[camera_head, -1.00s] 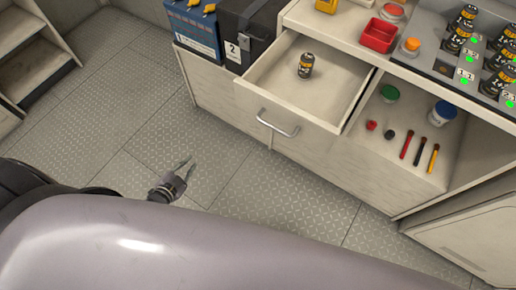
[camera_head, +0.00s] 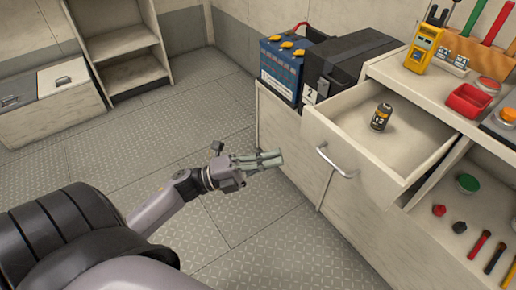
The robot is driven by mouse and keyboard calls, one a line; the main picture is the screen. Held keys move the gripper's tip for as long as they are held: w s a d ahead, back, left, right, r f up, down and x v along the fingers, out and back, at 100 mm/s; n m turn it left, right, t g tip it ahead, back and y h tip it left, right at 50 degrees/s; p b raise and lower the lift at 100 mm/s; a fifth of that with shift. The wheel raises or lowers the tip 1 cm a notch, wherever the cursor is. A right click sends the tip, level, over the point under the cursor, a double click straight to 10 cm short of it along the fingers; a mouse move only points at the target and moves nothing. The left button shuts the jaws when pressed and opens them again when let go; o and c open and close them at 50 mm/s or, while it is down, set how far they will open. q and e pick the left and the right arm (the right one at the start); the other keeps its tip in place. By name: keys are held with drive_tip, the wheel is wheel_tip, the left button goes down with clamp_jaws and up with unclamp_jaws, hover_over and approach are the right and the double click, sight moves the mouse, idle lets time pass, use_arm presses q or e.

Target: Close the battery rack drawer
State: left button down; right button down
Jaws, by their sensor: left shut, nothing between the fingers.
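The battery rack drawer (camera_head: 340,160) stands pulled out from the light cabinet, with a curved metal handle (camera_head: 334,162) on its front. A small black and gold battery marked 2 (camera_head: 381,117) stands upright inside it. My left gripper (camera_head: 281,158) is shut and empty, in front of the cabinet and left of the drawer handle in the picture, apart from the handle. My right gripper is not in view.
A blue battery (camera_head: 281,72) and a black box marked 2 (camera_head: 345,68) stand on the cabinet left of the drawer. A red tray (camera_head: 468,101) and a yellow meter (camera_head: 423,48) are on the counter. The floor at left is clear.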

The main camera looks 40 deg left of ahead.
sight(317, 148)
use_arm(q)
drive_tip(key=x, duration=0.7)
drive_tip(key=shift+w+d, duration=0.2)
drive_tip(key=shift+d, duration=0.05)
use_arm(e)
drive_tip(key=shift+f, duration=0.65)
